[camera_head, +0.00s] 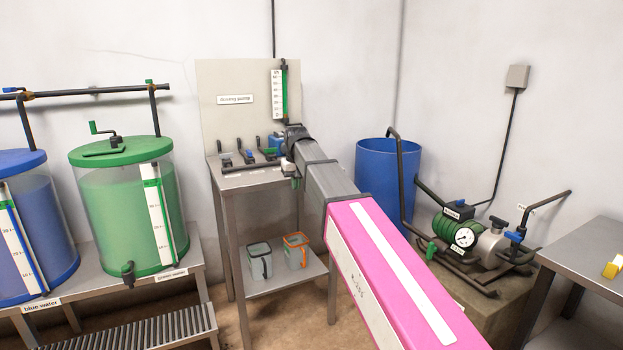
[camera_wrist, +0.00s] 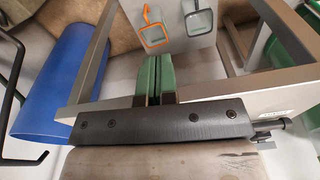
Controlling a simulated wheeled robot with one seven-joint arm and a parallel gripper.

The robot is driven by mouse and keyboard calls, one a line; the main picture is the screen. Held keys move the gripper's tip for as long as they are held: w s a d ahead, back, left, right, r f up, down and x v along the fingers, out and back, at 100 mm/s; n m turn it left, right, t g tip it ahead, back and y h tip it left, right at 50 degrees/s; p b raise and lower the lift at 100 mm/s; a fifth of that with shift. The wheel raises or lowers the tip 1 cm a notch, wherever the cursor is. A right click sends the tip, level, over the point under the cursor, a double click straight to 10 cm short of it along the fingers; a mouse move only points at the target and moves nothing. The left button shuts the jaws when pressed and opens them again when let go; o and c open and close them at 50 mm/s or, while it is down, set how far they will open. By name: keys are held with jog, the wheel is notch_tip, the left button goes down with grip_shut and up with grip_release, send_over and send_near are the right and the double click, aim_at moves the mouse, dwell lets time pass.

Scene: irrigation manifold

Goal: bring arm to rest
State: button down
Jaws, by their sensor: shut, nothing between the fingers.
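My arm reaches from the lower right of the head view, its pink link nearest, to the steel dosing table (camera_head: 228,181). My gripper (camera_head: 295,183) is at the arm's far end, by the table's front right edge, and is partly hidden by my own wrist. In the wrist view my gripper (camera_wrist: 155,62) shows two green fingers side by side, shut with nothing between them. The fingers are apart from the two jugs on the lower shelf. Whether the gripper touches the table edge cannot be told.
An orange-rimmed jug (camera_head: 297,252) and a grey jug (camera_head: 260,262) stand on the lower shelf. Valves (camera_head: 247,157) sit on the tabletop. A blue barrel (camera_head: 378,175) and a pump (camera_head: 463,237) are right; a green-lidded tank (camera_head: 125,205) is left.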

jog(key=s+d+f+m, duration=0.1)
jog(key=s+d+f, duration=0.2)
jog(key=d+f, duration=0.3)
jog(key=s+d+f, duration=0.3)
jog(key=f, duration=0.5)
jog(key=s+d+f+m, duration=0.1)
jog(key=s+d+f, duration=0.3)
jog(key=d+f, duration=0.15)
jog(key=s+d+f+m, duration=0.1)
jog(key=s+d+f, duration=0.4)
jog(key=s+f, duration=0.2)
jog(key=s+d+f+g, duration=0.1)
jog(key=s+d+f, duration=0.4)
jog(key=s+f, duration=0.2)
jog(key=shift+f+m, duration=0.25)
jog(key=shift+m, duration=0.15)
